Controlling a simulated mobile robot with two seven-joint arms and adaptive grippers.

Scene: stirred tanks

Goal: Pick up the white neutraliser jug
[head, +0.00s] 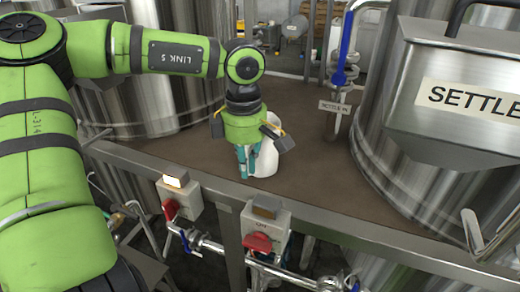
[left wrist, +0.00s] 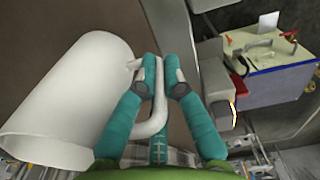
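The white neutraliser jug (head: 266,160) is on the brown deck in the head view, partly hidden behind my left gripper (head: 245,165). In the left wrist view the jug (left wrist: 65,100) fills the left side, and its handle (left wrist: 158,112) runs between the teal fingers. The two fingertips of my left gripper (left wrist: 162,75) are close together, one on each side of the handle, with little or no gap showing. The gripper points down beside the jug. I cannot tell whether the jug's base is touching the deck. My right gripper is not in view.
A steel tank with a box marked "SETTLE" (head: 465,95) stands at the right. Another tank (head: 150,95) is behind my left arm. A metal rail (head: 330,222) with switch boxes (head: 265,232) runs in front. A pipe with a blue-handled valve (head: 345,55) stands behind. Deck between is clear.

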